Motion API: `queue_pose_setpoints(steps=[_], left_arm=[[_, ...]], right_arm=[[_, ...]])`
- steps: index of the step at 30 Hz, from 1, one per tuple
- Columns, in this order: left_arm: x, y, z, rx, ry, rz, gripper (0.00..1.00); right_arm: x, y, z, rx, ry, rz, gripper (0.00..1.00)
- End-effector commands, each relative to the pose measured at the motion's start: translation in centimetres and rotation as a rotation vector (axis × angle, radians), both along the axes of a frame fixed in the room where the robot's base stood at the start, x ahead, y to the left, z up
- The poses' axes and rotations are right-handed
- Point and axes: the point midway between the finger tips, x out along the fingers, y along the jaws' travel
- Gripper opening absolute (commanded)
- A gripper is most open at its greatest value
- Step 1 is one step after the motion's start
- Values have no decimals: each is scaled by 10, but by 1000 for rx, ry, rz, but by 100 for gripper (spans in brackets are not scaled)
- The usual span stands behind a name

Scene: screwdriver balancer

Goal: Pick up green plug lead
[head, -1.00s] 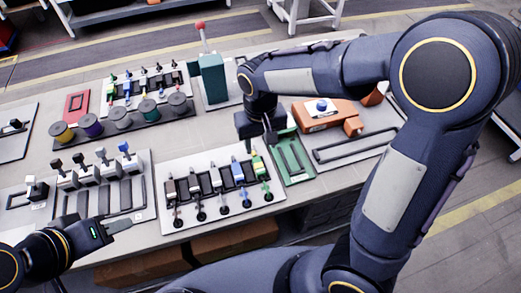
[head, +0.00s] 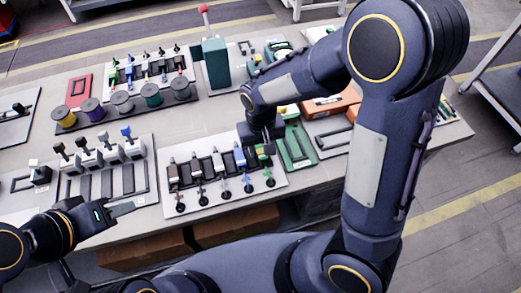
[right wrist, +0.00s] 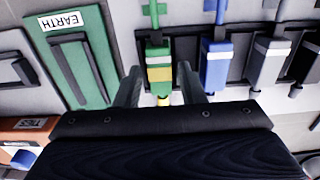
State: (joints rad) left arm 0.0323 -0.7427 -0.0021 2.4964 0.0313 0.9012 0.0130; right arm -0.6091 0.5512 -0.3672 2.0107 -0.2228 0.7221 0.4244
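The green plug lead, with yellow and white bands, sits in the rightmost slot of a white rack (head: 190,207) in the head view, mostly hidden by my right gripper (head: 264,148). Its green body (right wrist: 159,72) shows clearly in the right wrist view. There my right gripper (right wrist: 160,85) is open, with one finger on each side of the plug and gaps visible between fingers and plug. A blue plug (right wrist: 215,65) is beside it. My left gripper (head: 122,209) is low at the left, apart from the rack; its opening is unclear.
A green tray (head: 298,148) labelled EARTH (right wrist: 57,20) lies right of the rack. An orange block (head: 322,105) is beyond it. Spools (head: 122,102) stand at the back left, and a teal tower with a red-knobbed lever (head: 215,65) at the back.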

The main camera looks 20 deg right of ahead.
Motion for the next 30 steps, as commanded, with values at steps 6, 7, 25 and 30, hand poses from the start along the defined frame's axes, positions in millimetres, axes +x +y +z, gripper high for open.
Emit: queue_pose_setpoints(steps=[6, 7, 25, 30], left_arm=[[0, 0, 0, 0, 0, 0, 36], [0, 0, 0, 0, 0, 0, 36], [0, 0, 4, 0, 0, 0, 36], [0, 0, 4, 0, 0, 0, 36]], right_arm=[[0, 0, 0, 0, 0, 0, 7], [0, 0, 0, 0, 0, 0, 3], [1, 1, 34, 3, -5, 0, 1], [-21, 17, 64, 4, -5, 6, 1]])
